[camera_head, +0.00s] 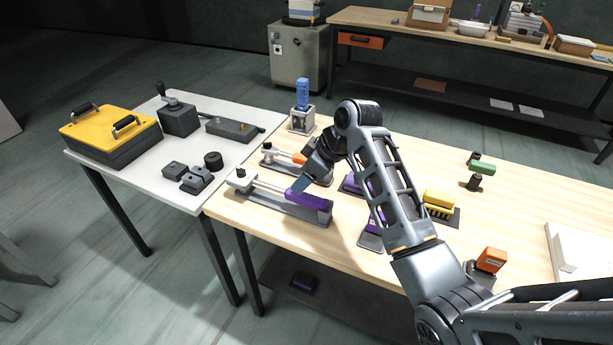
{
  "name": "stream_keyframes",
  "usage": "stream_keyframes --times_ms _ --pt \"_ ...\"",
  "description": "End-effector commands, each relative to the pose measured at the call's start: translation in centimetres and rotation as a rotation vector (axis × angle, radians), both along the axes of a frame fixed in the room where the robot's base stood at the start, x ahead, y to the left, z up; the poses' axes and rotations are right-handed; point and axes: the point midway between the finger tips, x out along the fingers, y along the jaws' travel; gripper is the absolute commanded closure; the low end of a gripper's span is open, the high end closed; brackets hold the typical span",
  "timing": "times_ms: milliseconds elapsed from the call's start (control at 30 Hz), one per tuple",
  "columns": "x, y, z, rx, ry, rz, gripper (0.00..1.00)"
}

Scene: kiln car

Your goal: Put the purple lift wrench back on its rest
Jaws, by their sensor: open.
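A long tool with a purple handle (313,201) and a pale metal shaft lies along a grey base (283,208) near the left end of the wooden table. It looks like the purple lift wrench on its rest, but I cannot tell how fully it is seated. My gripper (302,186) is open and points down at the left end of the purple handle. It is very close to the handle; I cannot tell whether they touch. My wrist partly hides a similar tool with an orange handle (299,158) just behind.
Other purple pieces (374,226) stand beside my arm, partly hidden. A yellow block (439,198), an orange block (491,260) and a blue-topped holder (302,108) stand on the wooden table (300,248). A yellow-lidded box (110,130) sits on the adjoining white table.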

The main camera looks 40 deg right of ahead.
Motion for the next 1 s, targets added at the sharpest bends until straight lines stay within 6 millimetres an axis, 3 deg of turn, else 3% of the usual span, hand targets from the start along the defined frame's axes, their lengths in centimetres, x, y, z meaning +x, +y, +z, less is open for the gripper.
stream_keyframes --times_ms 1000 --pt "-0.1 -0.1 2.2 0.0 -0.002 0.0 0.39"
